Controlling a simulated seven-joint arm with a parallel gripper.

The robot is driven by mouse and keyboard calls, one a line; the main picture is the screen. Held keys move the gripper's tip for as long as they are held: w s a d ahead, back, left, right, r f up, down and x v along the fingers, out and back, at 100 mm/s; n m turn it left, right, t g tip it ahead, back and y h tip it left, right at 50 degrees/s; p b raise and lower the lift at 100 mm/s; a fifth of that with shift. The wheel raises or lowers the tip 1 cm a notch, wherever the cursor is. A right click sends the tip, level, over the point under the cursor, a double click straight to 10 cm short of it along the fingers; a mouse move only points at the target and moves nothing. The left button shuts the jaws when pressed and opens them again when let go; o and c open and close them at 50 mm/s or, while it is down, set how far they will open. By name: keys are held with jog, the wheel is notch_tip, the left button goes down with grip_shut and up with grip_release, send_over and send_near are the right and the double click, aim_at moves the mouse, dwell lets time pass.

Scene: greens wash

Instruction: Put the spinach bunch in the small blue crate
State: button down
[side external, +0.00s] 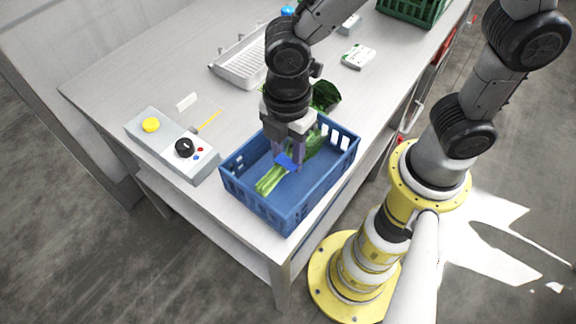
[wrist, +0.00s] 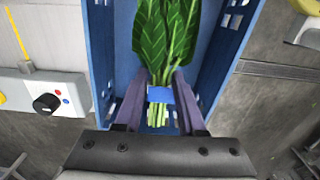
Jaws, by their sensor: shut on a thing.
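The spinach bunch (side external: 272,178) has green leaves, pale stems and a blue band. It is inside the small blue crate (side external: 292,210), and the crate stands at the table's front corner. My gripper (side external: 287,162) reaches down into the crate and is shut on the bunch at its band. In the wrist view the spinach bunch (wrist: 165,40) lies between the two fingers of my gripper (wrist: 160,98), leaves pointing away, with the blue crate's walls (wrist: 100,50) on both sides. I cannot tell whether the bunch touches the crate floor.
A control box (side external: 172,145) with a yellow button and black knob stands left of the crate. Dark green leaves (side external: 325,96) show behind my gripper. A green crate (side external: 412,10) is at the back.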

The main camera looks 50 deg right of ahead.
aim_at(287, 179)
jog(key=shift+f, duration=2.25)
jog(key=shift+f, duration=0.1)
jog(key=c, duration=0.5)
grip_release()
